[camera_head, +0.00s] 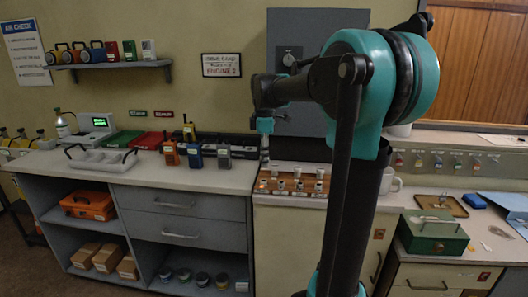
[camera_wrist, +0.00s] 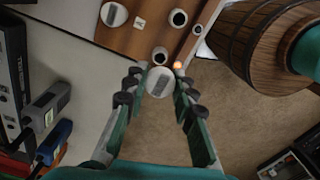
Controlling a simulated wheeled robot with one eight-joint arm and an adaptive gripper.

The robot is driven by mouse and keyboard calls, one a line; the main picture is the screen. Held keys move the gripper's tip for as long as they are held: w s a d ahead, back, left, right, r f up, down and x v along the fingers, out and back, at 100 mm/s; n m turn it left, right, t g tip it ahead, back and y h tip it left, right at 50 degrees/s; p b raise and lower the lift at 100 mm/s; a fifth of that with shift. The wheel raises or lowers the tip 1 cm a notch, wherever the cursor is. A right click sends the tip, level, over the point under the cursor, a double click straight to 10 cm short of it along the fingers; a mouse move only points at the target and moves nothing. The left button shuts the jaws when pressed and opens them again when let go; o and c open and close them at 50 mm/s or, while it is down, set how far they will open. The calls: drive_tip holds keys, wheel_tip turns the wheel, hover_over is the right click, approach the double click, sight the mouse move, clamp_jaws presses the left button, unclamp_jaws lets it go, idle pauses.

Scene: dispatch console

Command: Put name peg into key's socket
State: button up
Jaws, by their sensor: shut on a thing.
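My gripper (camera_wrist: 158,82) is shut on a round white name peg (camera_wrist: 160,83), whose top carries a grey label with lettering too small to read. In the head view my gripper (camera_head: 265,150) points down at the left end of the wooden peg board (camera_head: 318,191). In the wrist view the board (camera_wrist: 128,40) lies at the top, with white ring-like sockets with dark holes (camera_wrist: 179,18). One such socket (camera_wrist: 160,56) is just beyond the held peg. Another labelled peg (camera_wrist: 114,14) stands on the board, near a small letter tile (camera_wrist: 139,23). The peg's lower end is hidden.
A brown barrel-like thing (camera_wrist: 245,40) is close on the right in the wrist view. Handheld radios (camera_head: 195,156) stand left of the board. A white mug (camera_head: 391,184) is to its right. Several coloured tags (camera_head: 437,163) hang on the right back rail. Bare counter (camera_head: 130,175) lies left.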

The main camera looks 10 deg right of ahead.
sight(263, 181)
drive_tip(key=shift+a+f, duration=0.25)
drive_tip(key=shift+f, duration=2.55)
drive_tip(key=shift+s+f, duration=0.1)
drive_tip(key=shift+f, duration=0.65)
drive_tip(key=shift+f, duration=0.25)
drive_tip(key=shift+c, duration=0.6)
drive_tip(key=shift+f, duration=0.55)
clamp_jaws()
idle(0.5)
drive_tip(key=shift+c, duration=0.2)
unclamp_jaws()
drive_tip(key=shift+f, duration=0.35)
drive_tip(key=shift+o, duration=0.3)
